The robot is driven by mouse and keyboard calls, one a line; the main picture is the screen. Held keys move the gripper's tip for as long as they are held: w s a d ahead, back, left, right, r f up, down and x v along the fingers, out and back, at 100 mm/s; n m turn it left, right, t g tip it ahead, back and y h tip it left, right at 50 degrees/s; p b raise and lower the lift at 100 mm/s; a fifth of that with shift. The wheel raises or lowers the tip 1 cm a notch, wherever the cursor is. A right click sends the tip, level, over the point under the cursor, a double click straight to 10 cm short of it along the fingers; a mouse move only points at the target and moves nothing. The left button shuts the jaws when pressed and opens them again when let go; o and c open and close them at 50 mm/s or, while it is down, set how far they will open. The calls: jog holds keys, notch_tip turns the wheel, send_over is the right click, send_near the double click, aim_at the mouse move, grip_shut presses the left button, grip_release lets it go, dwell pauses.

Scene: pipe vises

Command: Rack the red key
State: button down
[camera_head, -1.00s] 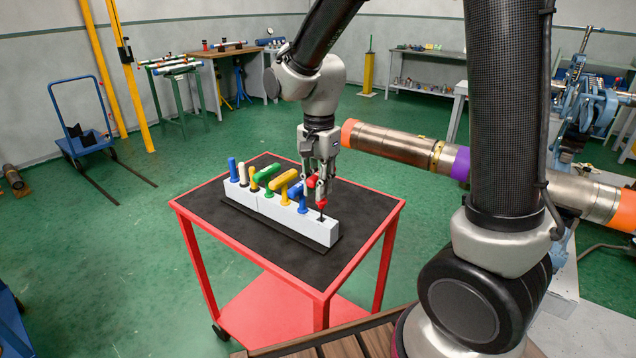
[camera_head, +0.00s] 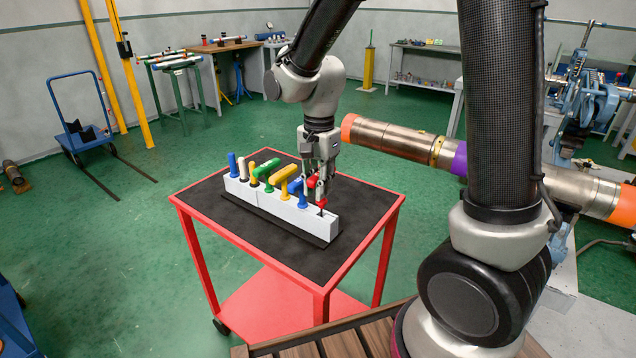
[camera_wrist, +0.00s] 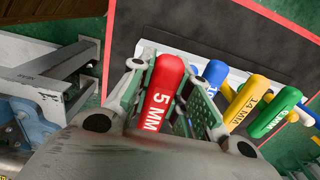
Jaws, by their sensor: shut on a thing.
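The red key (camera_wrist: 163,95), marked "5 MM", sits between the two fingers of my gripper (camera_wrist: 165,75) in the wrist view. In the head view my gripper (camera_head: 320,172) points down over the right end of the white rack (camera_head: 275,208), and the red key (camera_head: 322,203) shows just below the fingertips, at the rack's end slot. The key looks upright. Whether its tip is fully seated in the slot is hidden. Blue, yellow, green and white keys stand in the rack to the left; a yellow key (camera_head: 284,180) and a blue key (camera_head: 301,193) are the nearest.
The rack stands on a black mat on a red cart (camera_head: 375,238). A large pipe (camera_head: 385,140) with an orange end lies behind my arm to the right. The mat in front of and behind the rack is clear.

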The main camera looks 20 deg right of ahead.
jog(key=shift+f, duration=1.95)
dwell(1.3)
jog(key=c, duration=1.3)
grip_release()
jog(key=shift+o, duration=0.2)
notch_tip(320, 180, up, 12)
jog(key=shift+w+d, duration=0.1)
jog(key=shift+d, duration=0.05)
